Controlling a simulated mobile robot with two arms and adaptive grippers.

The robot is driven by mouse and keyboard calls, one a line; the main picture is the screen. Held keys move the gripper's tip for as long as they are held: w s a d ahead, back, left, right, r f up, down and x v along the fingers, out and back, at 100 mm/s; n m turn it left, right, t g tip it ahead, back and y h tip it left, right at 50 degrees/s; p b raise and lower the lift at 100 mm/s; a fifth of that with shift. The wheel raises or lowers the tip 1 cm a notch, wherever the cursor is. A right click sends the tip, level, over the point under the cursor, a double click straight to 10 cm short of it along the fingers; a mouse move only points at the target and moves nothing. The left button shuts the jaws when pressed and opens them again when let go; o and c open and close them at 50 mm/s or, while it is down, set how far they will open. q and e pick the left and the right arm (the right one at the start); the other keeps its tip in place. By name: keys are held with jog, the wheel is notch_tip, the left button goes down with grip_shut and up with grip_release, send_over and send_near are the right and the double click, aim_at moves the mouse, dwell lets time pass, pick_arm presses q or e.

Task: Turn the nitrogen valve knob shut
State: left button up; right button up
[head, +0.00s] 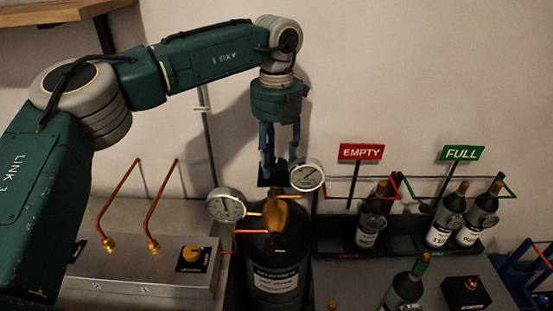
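A dark gas cylinder (275,265) with a white label stands upright at the lower middle of the head view. A brass valve body (281,212) sits on its top, with one round gauge (226,204) to the left and another (307,176) to the right. My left gripper (274,176) points down just above the brass valve. Its blue fingers end at a dark shape over the valve top. The valve knob cannot be clearly told apart from the dark fingertips, so I cannot tell whether they grip it. My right gripper is not in view.
A grey box (140,290) with copper pipes and a yellow knob (192,253) stands left. At right, a rack holds several bottles under EMPTY (361,152) and FULL (461,153) signs. Another bottle (404,288) and a small black box (466,292) stand in front.

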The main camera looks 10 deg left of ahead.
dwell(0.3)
pick_arm(q)
jog(key=shift+m, duration=0.3)
jog(key=m, duration=0.2)
jog(key=shift+s+m+p, duration=0.1)
jog(key=shift+m+p, duration=0.2)
jog(key=shift+p, duration=0.05)
jog(key=m+p, duration=0.1)
jog(key=m, duration=0.5)
jog(key=m+p, duration=0.1)
jog(key=m, duration=0.4)
jog(key=shift+m, duration=0.3)
jog(key=shift+a+m, duration=0.1)
jog(key=shift+m, duration=1.4)
jog(key=shift+p, duration=0.3)
